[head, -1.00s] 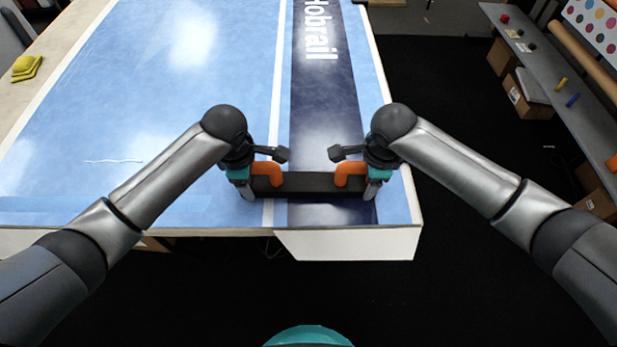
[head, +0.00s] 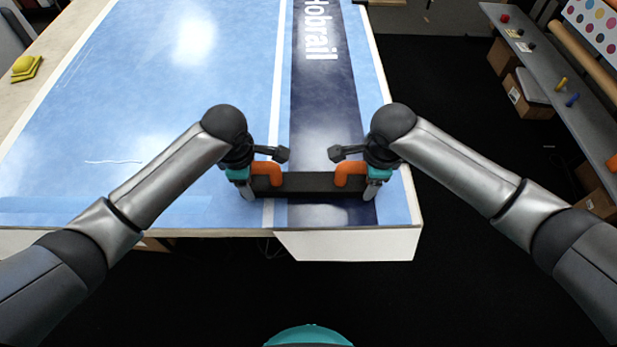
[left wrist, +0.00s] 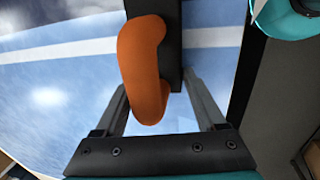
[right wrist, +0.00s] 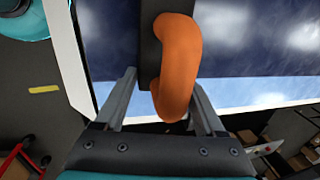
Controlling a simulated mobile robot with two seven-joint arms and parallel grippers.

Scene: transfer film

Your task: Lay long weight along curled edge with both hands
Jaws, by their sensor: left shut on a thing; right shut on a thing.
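The long weight (head: 309,183) is a dark bar with an orange handle at each end. It lies across the near edge area of the blue film (head: 200,120), over the dark stripe. My left gripper (head: 262,180) is shut on the left orange handle, which also shows between the fingers in the left wrist view (left wrist: 143,70). My right gripper (head: 355,180) is shut on the right orange handle, seen between the fingers in the right wrist view (right wrist: 177,65). A white flap (head: 348,246) hangs below the near table edge. I cannot tell whether the bar touches the film.
A yellow object (head: 25,68) sits on the pale table border at the far left. A grey shelf (head: 560,85) with small coloured items stands at the right, with cardboard boxes (head: 528,95) beneath. Dark floor lies between shelf and table.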

